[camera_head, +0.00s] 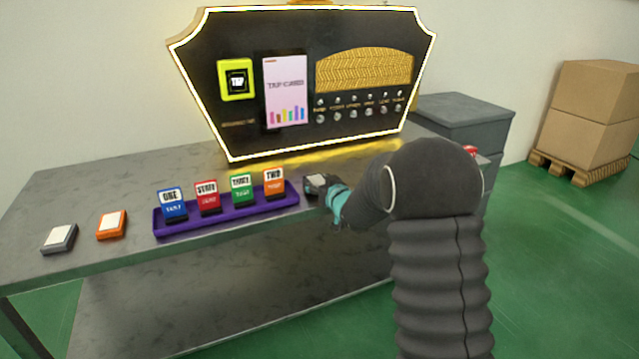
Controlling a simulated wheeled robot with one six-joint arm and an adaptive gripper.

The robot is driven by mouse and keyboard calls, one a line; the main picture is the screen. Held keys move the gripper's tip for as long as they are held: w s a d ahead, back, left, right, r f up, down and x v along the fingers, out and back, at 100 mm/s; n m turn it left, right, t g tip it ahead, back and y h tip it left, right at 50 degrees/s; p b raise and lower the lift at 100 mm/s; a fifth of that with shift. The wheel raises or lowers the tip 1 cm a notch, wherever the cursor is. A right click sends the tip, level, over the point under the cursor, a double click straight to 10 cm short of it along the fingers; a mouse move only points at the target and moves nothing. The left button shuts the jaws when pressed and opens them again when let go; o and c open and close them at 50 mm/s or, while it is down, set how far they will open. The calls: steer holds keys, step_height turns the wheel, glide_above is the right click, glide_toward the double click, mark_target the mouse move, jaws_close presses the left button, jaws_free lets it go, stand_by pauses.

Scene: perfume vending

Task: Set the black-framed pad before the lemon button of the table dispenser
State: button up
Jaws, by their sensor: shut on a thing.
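My gripper (330,194), teal at its wrist, is low over the table's front edge, right of the purple rack. It is shut on a small dark-framed pad (317,183), which looks like the black-framed pad; the fingers hide part of it. I cannot tell if the pad touches the tabletop. The table dispenser (245,125) is a black panel with a glowing rim at the back of the table. Its row of round buttons (360,115) is on the right half, under a gold window. The labels are too small to tell which button is lemon.
A purple rack (228,214) holds blue, red, green and orange cards. A grey-framed pad (60,238) and an orange-framed pad (112,224) lie at the table's left. Bare tabletop (270,172) lies between rack and dispenser. A grey cabinet (465,120) and boxes (590,100) stand right.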

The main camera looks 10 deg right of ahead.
steer(key=shift+f, duration=0.2)
steer(key=o, duration=1.1)
steer(key=shift+r, duration=0.1)
steer(key=shift+c, duration=0.2)
